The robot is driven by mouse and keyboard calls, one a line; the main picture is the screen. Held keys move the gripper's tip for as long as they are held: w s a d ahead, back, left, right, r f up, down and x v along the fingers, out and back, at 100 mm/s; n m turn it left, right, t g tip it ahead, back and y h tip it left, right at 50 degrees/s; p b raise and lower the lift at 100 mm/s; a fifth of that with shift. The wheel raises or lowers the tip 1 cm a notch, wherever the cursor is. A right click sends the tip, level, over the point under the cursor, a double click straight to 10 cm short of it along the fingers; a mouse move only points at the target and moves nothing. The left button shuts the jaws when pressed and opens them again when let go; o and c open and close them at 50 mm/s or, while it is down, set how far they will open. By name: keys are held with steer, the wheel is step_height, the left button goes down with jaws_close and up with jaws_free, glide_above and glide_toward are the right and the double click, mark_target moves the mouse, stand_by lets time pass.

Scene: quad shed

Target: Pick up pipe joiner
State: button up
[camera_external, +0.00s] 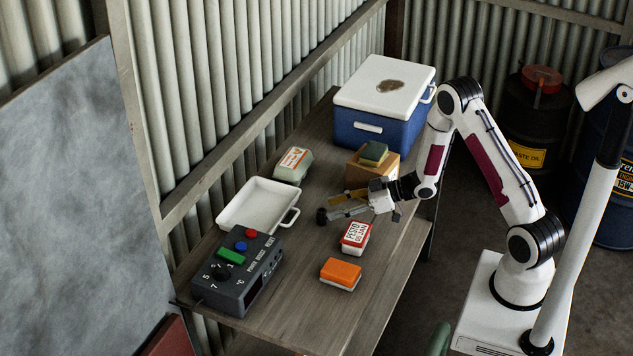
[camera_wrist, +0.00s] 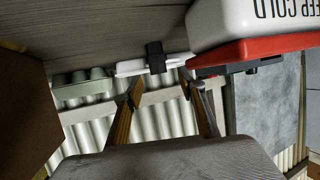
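A small black piece, which looks like the pipe joiner (camera_external: 322,215), stands on the table near the tips of my gripper (camera_external: 335,204). In the wrist view the black piece (camera_wrist: 155,57) shows beyond and between the two fingertips of my gripper (camera_wrist: 158,90). The fingers are spread apart with nothing held between them. In the outside view the piece overlaps the tip of the nearer finger, and I cannot tell if they touch.
A cardboard box (camera_external: 388,172) with a green sponge (camera_external: 374,153) and a blue cooler (camera_external: 365,132) stand behind. A white tray (camera_external: 232,224), egg carton (camera_external: 293,165) and control box (camera_external: 240,290) lie left.

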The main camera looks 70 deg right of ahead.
mark_target(322, 210)
steer(key=shift+w, duration=0.1)
steer(key=shift+f+x, duration=0.25)
steer(key=shift+x, duration=2.25)
steer(key=shift+d, duration=0.1)
steer(key=c, duration=1)
